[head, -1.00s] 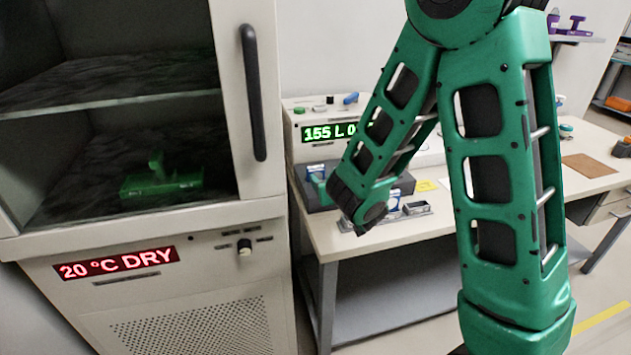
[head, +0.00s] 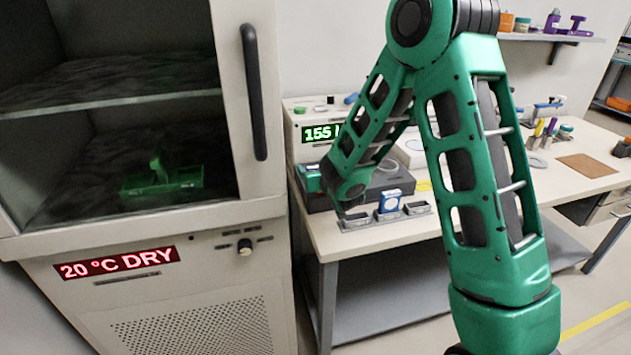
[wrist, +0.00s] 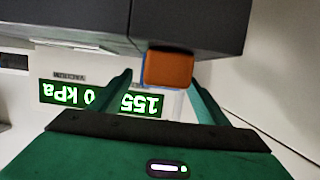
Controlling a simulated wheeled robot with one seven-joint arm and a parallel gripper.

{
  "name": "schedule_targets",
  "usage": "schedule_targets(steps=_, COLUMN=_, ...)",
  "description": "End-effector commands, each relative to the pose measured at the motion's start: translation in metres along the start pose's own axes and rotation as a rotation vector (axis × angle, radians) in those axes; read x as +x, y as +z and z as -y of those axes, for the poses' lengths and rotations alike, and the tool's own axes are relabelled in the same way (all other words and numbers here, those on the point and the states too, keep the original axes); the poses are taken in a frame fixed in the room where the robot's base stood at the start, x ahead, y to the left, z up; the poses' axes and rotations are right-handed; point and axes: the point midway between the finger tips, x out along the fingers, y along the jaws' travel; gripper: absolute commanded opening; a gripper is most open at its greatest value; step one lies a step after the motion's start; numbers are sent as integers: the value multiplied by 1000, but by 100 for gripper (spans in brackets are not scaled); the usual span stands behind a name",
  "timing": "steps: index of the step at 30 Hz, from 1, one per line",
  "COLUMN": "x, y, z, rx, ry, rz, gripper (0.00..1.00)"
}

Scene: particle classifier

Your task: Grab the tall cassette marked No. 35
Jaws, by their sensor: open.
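A blue cassette with a pale face (head: 390,201) stands upright in a small metal holder on the bench in the head view. I cannot read a number on it. In the wrist view an orange-brown block with a blue edge (wrist: 168,68) shows between the fingertips of my gripper (wrist: 160,80). It may be the end of a cassette, but no marking is visible. My gripper is open, with one finger on each side of the block and no clear contact. In the head view my arm largely hides the gripper near the dark block (head: 322,203).
The instrument with the green display (head: 318,133) stands behind the dark block. Two more small metal holders (head: 355,222) and (head: 417,208) flank the blue cassette. The dry cabinet (head: 245,230) stands close on the left. Tools and a brown mat (head: 587,166) lie further right.

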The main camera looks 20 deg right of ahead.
Motion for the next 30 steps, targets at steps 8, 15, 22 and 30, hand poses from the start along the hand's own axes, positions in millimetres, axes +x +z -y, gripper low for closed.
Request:
schedule_targets(steps=8, x=8, y=0, z=0, rx=0, ry=0, rz=0, gripper=69)
schedule_targets(steps=15, x=8, y=0, z=0, rx=0, ry=0, rz=0, gripper=28)
schedule_targets(steps=22, x=8, y=0, z=0, rx=0, ry=0, rz=-1, gripper=23)
schedule_targets(steps=30, x=2, y=-19, z=0, rx=0, ry=0, rz=-5, gripper=23)
